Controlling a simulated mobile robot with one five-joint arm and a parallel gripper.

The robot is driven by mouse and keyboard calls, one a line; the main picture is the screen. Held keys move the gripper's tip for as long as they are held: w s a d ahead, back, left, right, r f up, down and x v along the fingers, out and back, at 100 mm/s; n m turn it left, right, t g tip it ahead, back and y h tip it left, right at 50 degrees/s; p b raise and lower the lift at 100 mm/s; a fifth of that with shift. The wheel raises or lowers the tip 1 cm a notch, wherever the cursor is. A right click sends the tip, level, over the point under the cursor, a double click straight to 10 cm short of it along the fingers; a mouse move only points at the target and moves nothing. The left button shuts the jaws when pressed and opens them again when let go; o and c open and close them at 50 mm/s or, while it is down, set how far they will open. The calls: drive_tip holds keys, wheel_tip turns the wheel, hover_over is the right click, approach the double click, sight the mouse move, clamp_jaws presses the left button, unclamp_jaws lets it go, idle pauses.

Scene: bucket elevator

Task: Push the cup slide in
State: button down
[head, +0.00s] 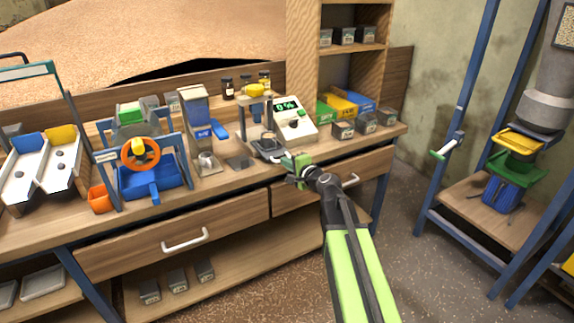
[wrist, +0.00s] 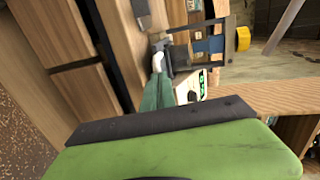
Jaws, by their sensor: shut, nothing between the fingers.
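My gripper (head: 291,162) is shut and empty, just in front and to the right of the slide, close above the bench edge. I cannot tell whether they touch. In the wrist view the teal fingertips (wrist: 156,92) point at the tester's base, and the slide is partly hidden and hard to make out.
A white meter with a green display (head: 293,118) stands right behind my gripper. Small grey tins (head: 343,129) stand to its right. A small metal cup (head: 207,162) and a blue machine with an orange wheel (head: 140,152) are to the left. Drawers lie below the bench top.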

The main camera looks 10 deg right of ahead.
sight(272, 147)
drive_tip(key=x, duration=0.3)
drive_tip(key=r+x, duration=0.1)
drive_tip(key=x, duration=0.3)
drive_tip(key=r+x, duration=0.1)
drive_tip(key=x, duration=0.2)
drive_tip(key=shift+w+d+r, duration=0.15)
drive_tip(key=shift+w+r, duration=0.05)
drive_tip(key=shift+w, duration=0.45)
drive_tip(key=shift+s, duration=0.25)
drive_tip(key=p+v, duration=0.3)
drive_tip(key=v, duration=1.1)
